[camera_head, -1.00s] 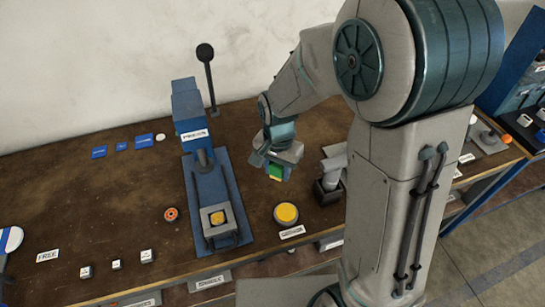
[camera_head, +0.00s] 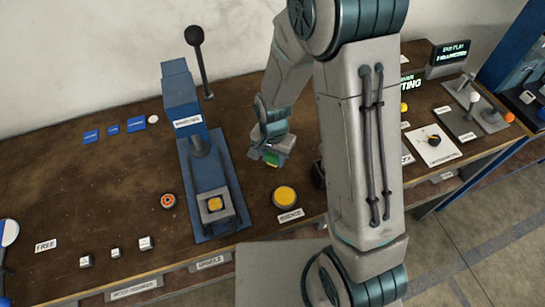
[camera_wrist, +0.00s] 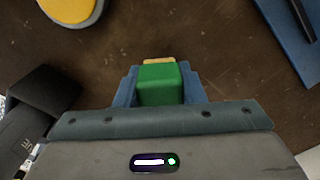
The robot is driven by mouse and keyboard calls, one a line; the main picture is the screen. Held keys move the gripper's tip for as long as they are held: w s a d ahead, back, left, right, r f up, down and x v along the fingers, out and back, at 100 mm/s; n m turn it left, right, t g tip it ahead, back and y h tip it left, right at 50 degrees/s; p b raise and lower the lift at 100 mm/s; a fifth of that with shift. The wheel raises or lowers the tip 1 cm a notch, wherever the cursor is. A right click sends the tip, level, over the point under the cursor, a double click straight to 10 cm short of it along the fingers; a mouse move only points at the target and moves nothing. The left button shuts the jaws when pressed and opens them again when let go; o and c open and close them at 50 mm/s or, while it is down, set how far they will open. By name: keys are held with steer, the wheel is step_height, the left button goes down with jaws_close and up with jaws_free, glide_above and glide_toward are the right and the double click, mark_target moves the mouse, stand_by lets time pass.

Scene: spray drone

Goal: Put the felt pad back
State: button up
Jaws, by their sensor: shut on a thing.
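My gripper (camera_head: 270,156) hangs over the bench, right of the blue press. In the wrist view, its blue fingers (camera_wrist: 158,88) are shut on a green block (camera_wrist: 160,84) with a tan layer at its far end; this looks like the felt pad, but I cannot be sure. The green also shows small under my gripper in the head view (camera_head: 272,160). The blue press (camera_head: 184,100) has a grey block with a yellow-orange square (camera_head: 214,203) on its base. A round yellow button (camera_head: 285,196) sits just right of the base.
A black-knobbed lever (camera_head: 197,50) stands behind the press. An orange dial (camera_head: 168,201) lies left of its base. Several small white-topped cubes (camera_head: 116,253) and a FREE label (camera_head: 46,246) are at front left. Blue cards (camera_head: 91,136) lie behind. The left middle is clear.

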steer(key=shift+f, duration=0.7)
steer(key=shift+f, duration=0.15)
steer(key=o, duration=1)
steer(key=shift+o, duration=0.2)
